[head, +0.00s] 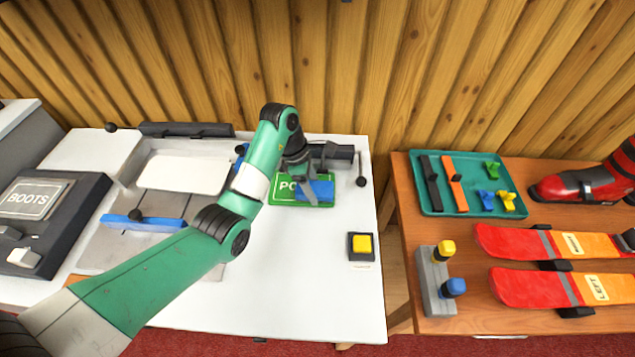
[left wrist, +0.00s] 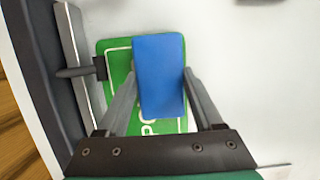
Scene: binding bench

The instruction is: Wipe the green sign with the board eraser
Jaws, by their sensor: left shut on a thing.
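The green sign (head: 284,188) with a white border and white letters, of which "PO" shows, lies on the white bench top; it also shows in the left wrist view (left wrist: 116,62). The blue board eraser (head: 320,191) is over the sign and covers part of its lettering. My left gripper (left wrist: 159,78) is shut on the eraser (left wrist: 158,60), one finger along each side. The eraser looks flat over the sign; whether it touches the face I cannot tell. My left arm hides part of the bench. My right gripper is not in view.
A dark clamp bar (head: 340,152) with a knob (head: 361,181) stands behind the sign. A yellow button (head: 361,245) sits to the front right. A grey machine bed with a blue bar (head: 145,222) is at left.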

